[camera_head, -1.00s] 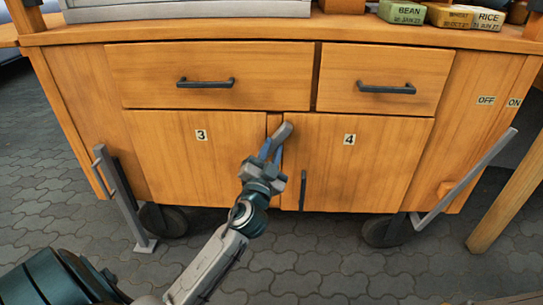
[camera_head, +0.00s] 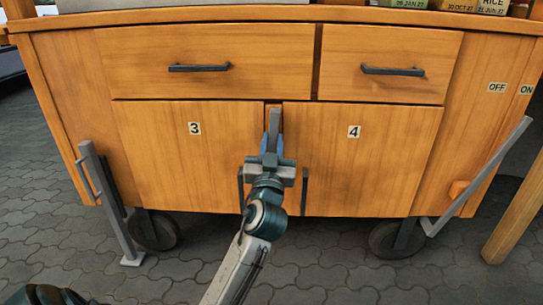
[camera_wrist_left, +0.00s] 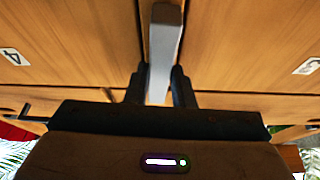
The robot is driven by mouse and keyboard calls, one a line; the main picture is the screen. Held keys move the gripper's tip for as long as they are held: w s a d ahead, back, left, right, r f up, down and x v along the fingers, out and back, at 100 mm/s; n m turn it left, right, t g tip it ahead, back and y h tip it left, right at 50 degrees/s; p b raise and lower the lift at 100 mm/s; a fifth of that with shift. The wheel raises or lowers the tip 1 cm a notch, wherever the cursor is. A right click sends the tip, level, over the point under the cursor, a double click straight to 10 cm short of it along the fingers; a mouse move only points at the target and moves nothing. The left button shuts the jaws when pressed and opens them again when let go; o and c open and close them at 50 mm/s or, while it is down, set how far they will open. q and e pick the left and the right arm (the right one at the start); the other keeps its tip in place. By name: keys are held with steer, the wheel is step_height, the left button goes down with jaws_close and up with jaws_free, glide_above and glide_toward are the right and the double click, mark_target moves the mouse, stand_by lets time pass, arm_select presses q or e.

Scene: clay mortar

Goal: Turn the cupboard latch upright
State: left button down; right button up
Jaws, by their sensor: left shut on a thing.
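The grey latch (camera_head: 274,122) sits between cupboard door 3 (camera_head: 190,155) and cupboard door 4 (camera_head: 375,160), near their top edges. It stands about upright in the head view. My left gripper (camera_head: 271,151) is shut on the latch's lower part from the front. In the left wrist view the latch (camera_wrist_left: 165,45) runs between the two dark fingers (camera_wrist_left: 160,88), nearly vertical, and the gripped part is partly hidden. My right gripper is in neither view.
Door handles (camera_head: 304,190) hang on both sides of my left gripper. Two drawers with dark handles (camera_head: 200,68) are above.

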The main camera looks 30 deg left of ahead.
arm_select(q)
steer(key=shift+f+n+y+b, duration=0.1)
steer(key=shift+n+y+b, duration=0.2)
steer(key=shift+n+b, duration=0.3)
steer(key=c, duration=1.2)
jaws_free()
steer(key=shift+c, duration=0.2)
